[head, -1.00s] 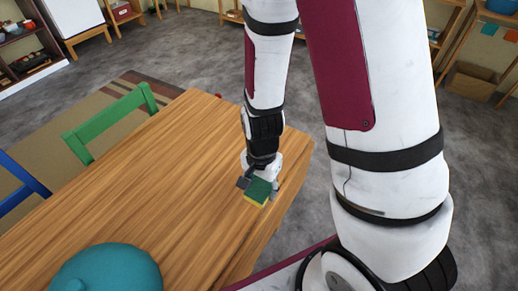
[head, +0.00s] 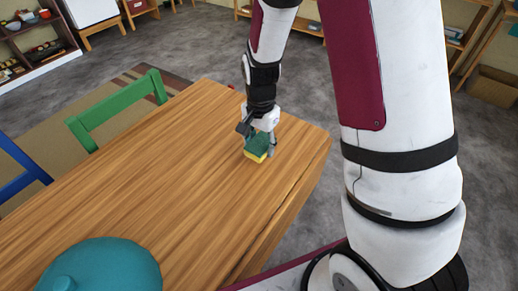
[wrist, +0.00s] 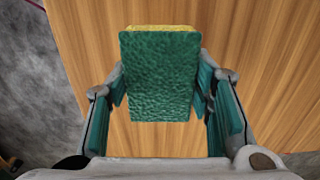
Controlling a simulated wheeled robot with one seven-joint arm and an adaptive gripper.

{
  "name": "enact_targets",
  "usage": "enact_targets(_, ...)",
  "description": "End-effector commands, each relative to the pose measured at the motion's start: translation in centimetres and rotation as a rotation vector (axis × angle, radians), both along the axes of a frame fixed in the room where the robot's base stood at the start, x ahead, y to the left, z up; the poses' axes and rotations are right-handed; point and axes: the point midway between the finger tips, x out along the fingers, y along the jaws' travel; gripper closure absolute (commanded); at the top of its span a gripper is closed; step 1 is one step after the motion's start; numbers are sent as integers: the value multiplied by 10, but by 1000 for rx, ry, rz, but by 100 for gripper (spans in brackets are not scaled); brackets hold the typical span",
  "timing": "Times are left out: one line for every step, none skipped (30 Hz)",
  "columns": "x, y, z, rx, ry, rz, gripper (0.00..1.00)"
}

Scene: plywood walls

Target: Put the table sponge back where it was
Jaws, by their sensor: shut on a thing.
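The table sponge, green with a yellow side, is held in my gripper over the wooden table. In the head view the sponge (head: 257,147) is near the table's far right corner, tilted, with its yellow side low. In the wrist view the sponge (wrist: 160,78) fills the space between the two fingers of my gripper (wrist: 160,90), green face toward the camera. My gripper also shows in the head view (head: 258,138). It is shut on the sponge. I cannot tell whether the sponge touches the table (head: 165,180).
A teal lidded dish (head: 102,268) stands at the near left of the table. A green chair (head: 115,110) and a blue chair (head: 22,175) stand along the left side. The middle of the tabletop is clear. Shelves line the far walls.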

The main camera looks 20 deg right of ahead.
Motion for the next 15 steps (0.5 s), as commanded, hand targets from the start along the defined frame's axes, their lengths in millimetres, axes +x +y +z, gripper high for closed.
enact_targets(6,-1,-1,0,0,0,79)
enact_targets(8,-1,-1,0,0,0,79)
enact_targets(10,-1,-1,0,0,0,79)
enact_targets(12,-1,-1,-1,1,1,79)
enact_targets(12,-1,-2,-1,1,1,79)
enact_targets(13,-1,-4,0,1,1,79)
enact_targets(13,-2,-6,0,2,1,79)
enact_targets(12,-2,-9,0,2,0,79)
enact_targets(12,-2,-14,0,4,0,79)
enact_targets(12,-2,-18,-1,4,0,79)
enact_targets(12,-2,-22,0,4,0,79)
enact_targets(12,-2,-28,-1,4,0,79)
enact_targets(11,-2,-32,-1,4,0,79)
enact_targets(12,-2,-35,0,4,0,79)
enact_targets(12,-2,-37,0,1,1,79)
